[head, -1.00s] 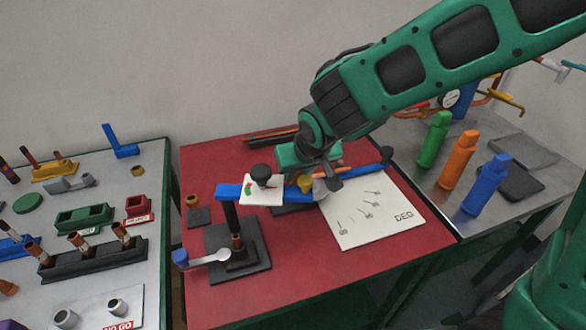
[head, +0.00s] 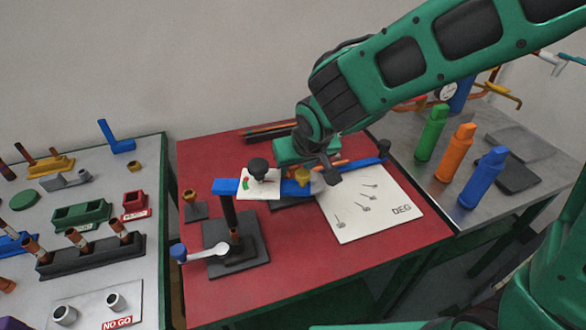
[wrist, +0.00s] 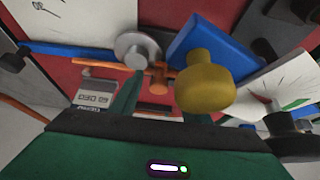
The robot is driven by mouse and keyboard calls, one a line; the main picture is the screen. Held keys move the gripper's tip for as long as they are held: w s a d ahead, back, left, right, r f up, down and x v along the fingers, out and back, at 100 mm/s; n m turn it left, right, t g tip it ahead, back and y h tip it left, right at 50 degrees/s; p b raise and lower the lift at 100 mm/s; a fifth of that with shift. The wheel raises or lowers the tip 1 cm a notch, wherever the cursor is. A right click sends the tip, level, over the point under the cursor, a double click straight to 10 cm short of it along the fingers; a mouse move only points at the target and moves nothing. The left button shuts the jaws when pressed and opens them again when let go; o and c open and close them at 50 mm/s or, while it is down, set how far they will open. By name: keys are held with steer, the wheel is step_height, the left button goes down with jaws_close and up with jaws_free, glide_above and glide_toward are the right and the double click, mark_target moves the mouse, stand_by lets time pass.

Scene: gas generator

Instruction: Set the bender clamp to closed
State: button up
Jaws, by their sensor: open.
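The bender stands on the red table top, with a blue bar (head: 228,187) on a dark post. A white plate (head: 248,190) with green and red marks and a black knob (head: 258,167) sits on the bar. A yellow knob (head: 303,174) is right of the plate; it is large in the wrist view (wrist: 207,82). I cannot tell which knob works the clamp, or its state. My gripper (head: 326,178) is open above the bender's right part. In the wrist view its green fingers (wrist: 160,104) point toward a grey disc (wrist: 138,50) and orange rod (wrist: 110,65), with the yellow knob beside them.
A white degree sheet (head: 385,220) lies right of the bender. A white-handled lever (head: 205,251) with a blue end is at front left. Green (head: 430,135), orange (head: 456,155) and blue (head: 482,180) bottles stand on the right table. The left table (head: 150,215) holds fixtures. Red surface is clear in front.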

steer(key=v, duration=1)
steer(key=shift+d, duration=0.1)
steer(key=s+d+m+g+h, duration=0.25)
steer(key=d+m, duration=0.25)
steer(key=d, duration=1.9)
steer(key=s+d+f+m+g, duration=0.2)
steer(key=s+d+m, duration=0.3)
steer(key=s+d, duration=0.8)
steer(key=s+g+y, duration=0.1)
steer(key=s, duration=0.3)
steer(key=shift+s+d+f, duration=0.2)
steer(key=shift+d+f, duration=0.15)
steer(key=shift+f, duration=0.05)
